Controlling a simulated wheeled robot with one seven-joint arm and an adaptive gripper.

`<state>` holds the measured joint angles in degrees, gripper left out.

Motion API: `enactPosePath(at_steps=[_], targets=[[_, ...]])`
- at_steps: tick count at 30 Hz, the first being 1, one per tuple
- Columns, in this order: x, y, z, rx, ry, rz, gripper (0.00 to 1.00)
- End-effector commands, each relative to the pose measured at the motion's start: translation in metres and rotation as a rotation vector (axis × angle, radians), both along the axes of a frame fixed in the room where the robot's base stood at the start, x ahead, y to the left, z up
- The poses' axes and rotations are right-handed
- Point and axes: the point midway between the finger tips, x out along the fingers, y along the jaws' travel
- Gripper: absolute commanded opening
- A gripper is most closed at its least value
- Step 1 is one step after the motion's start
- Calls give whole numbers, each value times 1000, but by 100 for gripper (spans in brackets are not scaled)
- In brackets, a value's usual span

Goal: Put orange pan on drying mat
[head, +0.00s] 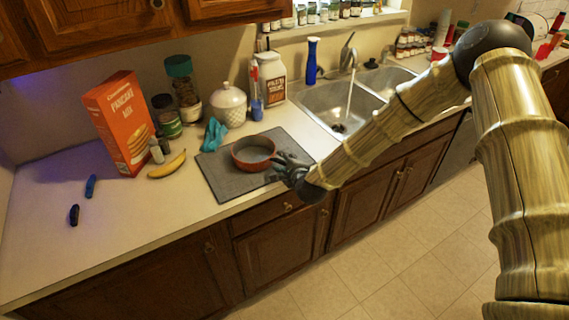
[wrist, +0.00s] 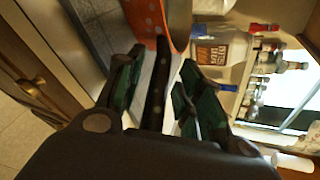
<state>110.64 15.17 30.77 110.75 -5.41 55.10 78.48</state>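The orange pan (head: 254,153) is over the grey drying mat (head: 222,183) on the counter, left of the sink, and looks level and resting on it. My gripper (head: 287,168) is at the pan's right side, by its handle. In the wrist view the orange pan (wrist: 146,18) is at the top, with its dark handle (wrist: 157,82) pointing into my gripper (wrist: 158,90). The fingers stand apart, one on each side of the handle, with visible gaps. The far part of the handle is hidden in the head view.
A teal cloth (head: 214,135) lies at the mat's back left edge. A banana (head: 167,165), an orange pancake box (head: 119,123) and jars stand farther left. A white jar (head: 229,104) and a white bottle (head: 271,79) are behind. The sink (head: 335,100) has running water.

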Motion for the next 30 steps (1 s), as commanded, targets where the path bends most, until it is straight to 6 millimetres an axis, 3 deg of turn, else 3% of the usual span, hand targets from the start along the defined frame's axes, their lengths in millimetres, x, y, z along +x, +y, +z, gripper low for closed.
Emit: enactPosePath(at_steps=[14,30], targets=[[-7,-4,3,0,1,-1,41],[-85,-33,39,1,-1,-1,41]])
